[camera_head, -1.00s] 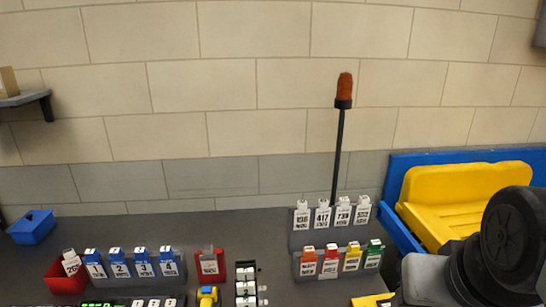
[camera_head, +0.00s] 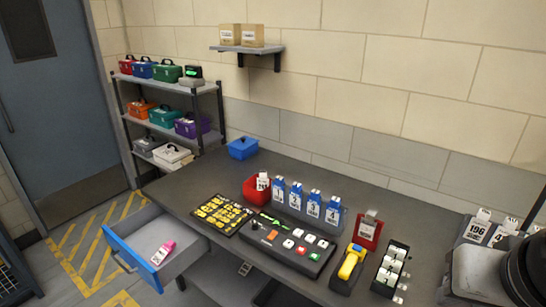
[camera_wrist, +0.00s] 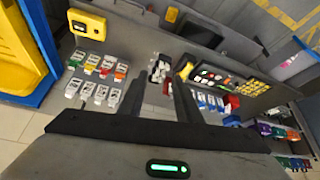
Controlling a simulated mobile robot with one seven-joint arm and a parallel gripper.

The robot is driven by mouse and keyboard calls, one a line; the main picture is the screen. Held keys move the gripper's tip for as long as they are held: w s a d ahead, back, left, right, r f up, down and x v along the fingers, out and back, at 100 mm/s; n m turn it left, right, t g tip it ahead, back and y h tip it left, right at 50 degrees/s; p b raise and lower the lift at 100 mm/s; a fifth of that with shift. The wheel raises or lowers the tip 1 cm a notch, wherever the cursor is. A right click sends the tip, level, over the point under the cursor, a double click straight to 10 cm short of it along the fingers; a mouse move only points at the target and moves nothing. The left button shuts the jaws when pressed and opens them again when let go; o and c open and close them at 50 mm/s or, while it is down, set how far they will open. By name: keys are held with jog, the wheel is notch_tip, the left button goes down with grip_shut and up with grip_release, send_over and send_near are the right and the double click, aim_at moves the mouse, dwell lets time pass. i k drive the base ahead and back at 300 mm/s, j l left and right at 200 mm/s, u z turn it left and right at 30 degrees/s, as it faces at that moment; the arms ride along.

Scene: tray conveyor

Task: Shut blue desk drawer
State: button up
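The desk drawer (camera_head: 157,251) has a blue front (camera_head: 130,262) and grey walls. It is pulled out from the left end of the dark desk in the head view. A pink-and-white item (camera_head: 163,252) lies inside it. In the head view only part of my arm shows at the lower right corner.
The desk (camera_head: 215,180) carries a blue box (camera_head: 242,148), a red bin (camera_head: 254,190), blue tag holders, a button panel (camera_head: 285,250) and a yellow scanner (camera_head: 351,262). A shelf rack (camera_head: 160,110) stands behind its left end. Yellow-striped floor (camera_head: 95,250) left of the drawer is clear.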

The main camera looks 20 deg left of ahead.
aim_at(135, 238)
jog(key=u, duration=1.85)
jog(key=i+j+u, duration=0.2)
jog(key=i, duration=0.2)
jog(key=i+j+z, duration=0.1)
jog(key=i+z, duration=0.15)
jog(key=i, duration=0.3)
